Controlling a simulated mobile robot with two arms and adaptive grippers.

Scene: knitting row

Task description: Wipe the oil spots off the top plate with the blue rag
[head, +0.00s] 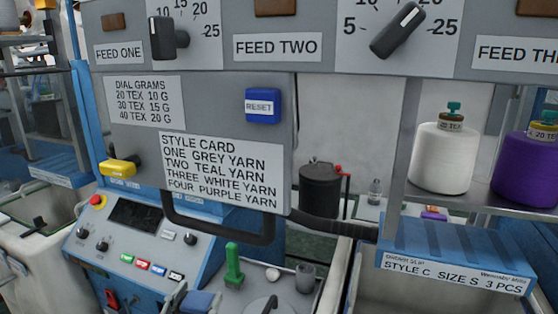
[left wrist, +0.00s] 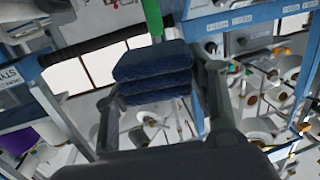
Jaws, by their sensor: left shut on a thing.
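The blue rag (left wrist: 152,75) is a folded, layered dark blue pad in the left wrist view. It sits between the two fingers of my left gripper (left wrist: 158,92), which is shut on it. In the head view, the rag (head: 201,301) and my left gripper (head: 196,302) show small at the bottom edge, beside a green upright handle (head: 233,266). A pale machine surface (head: 256,273) lies right of that handle; I cannot tell if it is the top plate. I cannot make out any oil spots. My right gripper is not in view.
A grey panel with a style card (head: 221,172) hangs above, with a black bar (head: 215,229) under it. A blue control console (head: 128,245) is at left. At right, a shelf (head: 478,196) holds white (head: 442,160) and purple (head: 528,170) yarn cones.

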